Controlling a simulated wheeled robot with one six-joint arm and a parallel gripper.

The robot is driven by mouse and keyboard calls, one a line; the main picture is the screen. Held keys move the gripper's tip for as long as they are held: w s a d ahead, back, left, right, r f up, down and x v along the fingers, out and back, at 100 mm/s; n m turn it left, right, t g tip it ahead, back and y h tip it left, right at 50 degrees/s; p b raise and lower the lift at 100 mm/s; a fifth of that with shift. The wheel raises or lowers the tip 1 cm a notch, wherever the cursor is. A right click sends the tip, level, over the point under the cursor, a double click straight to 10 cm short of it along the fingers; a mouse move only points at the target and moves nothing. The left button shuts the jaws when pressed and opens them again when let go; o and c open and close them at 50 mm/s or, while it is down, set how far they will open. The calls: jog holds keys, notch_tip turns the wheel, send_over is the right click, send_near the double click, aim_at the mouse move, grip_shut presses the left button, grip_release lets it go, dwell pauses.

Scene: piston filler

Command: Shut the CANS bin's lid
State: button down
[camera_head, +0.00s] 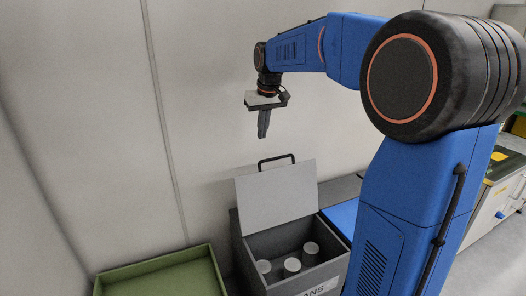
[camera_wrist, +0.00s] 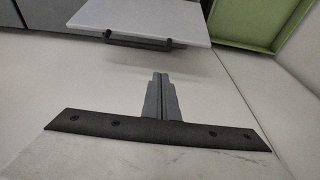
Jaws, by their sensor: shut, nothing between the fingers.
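The CANS bin (camera_head: 238,243) is a dark grey box near the bottom middle of the head view, with part of its label (camera_head: 318,289) showing on the front. Several grey cans stand inside it. Its light grey lid (camera_head: 277,196) is open, raised at the back edge and leaning back. A black handle (camera_head: 276,158) sits on the lid's top edge. In the wrist view the lid (camera_wrist: 150,18) and the handle (camera_wrist: 142,41) appear at the top. My gripper (camera_head: 263,136) is shut and empty, pointing down above the lid handle and apart from it. Its fingers show in the wrist view (camera_wrist: 160,76).
A green tray (camera_head: 160,263) stands left of the bin; it also shows in the wrist view (camera_wrist: 288,45). A blue-topped thing (camera_head: 342,217) is right of the bin. A pale wall (camera_head: 215,120) rises close behind the bin and gripper.

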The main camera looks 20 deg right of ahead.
jog(key=s+x, duration=0.1)
jog(key=x, duration=0.8)
jog(key=shift+d+f, duration=0.3)
jog(key=shift+f, duration=0.05)
dwell(0.3)
jog(key=shift+s, duration=0.2)
